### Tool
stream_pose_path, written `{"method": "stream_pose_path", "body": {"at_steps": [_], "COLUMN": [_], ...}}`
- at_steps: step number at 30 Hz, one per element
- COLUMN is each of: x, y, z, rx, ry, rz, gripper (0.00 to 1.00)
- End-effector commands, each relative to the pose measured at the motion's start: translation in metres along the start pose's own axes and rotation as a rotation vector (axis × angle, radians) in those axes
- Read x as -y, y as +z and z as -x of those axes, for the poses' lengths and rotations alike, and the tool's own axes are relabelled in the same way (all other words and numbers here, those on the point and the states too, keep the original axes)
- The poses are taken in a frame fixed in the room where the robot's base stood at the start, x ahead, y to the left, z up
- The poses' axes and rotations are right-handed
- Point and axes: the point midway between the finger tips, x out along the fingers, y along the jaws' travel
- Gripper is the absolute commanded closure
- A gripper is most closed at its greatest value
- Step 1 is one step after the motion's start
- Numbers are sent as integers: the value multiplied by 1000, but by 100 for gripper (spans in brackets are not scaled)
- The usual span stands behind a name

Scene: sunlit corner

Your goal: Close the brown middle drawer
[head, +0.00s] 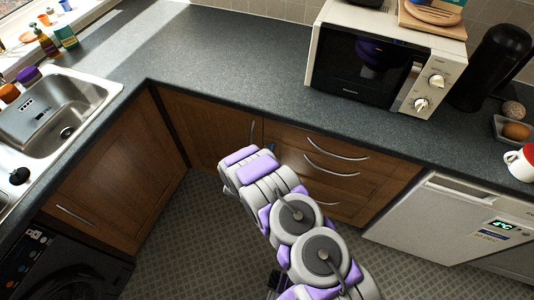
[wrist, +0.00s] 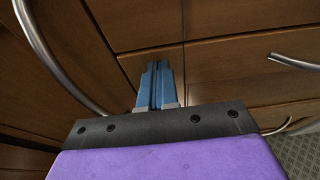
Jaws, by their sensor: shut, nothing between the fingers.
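The brown middle drawer (head: 293,160) is in the wooden drawer stack under the counter, right of my gripper in the head view. Its curved metal handle (head: 331,171) shows. Its front looks nearly flush with its neighbours, but I cannot tell whether a small gap remains. In the wrist view the drawer front (wrist: 228,68) lies just beyond my gripper (wrist: 155,70), with a handle (wrist: 296,62) at right. My gripper's blue fingers are shut and empty, close to the seam between the cabinet door and the drawers. Whether they touch is unclear. In the head view only a bit of the fingertips (head: 270,148) shows.
A cabinet door (head: 212,130) with an upright handle (wrist: 62,60) is left of the drawers. A white dishwasher (head: 430,215) stands right. The dark counter (head: 215,55) overhangs above, with a microwave (head: 365,65) on it. Patterned floor (head: 185,225) is clear left of my arm.

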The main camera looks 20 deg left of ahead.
Motion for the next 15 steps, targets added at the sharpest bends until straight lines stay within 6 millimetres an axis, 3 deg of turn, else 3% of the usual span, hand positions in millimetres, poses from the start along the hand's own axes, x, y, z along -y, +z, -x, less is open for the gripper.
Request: {"method": "stream_pose_path", "body": {"at_steps": [15], "x": [-4], "y": [2], "z": [-14], "rx": [-6], "ry": [3], "rz": [-10], "gripper": [100]}}
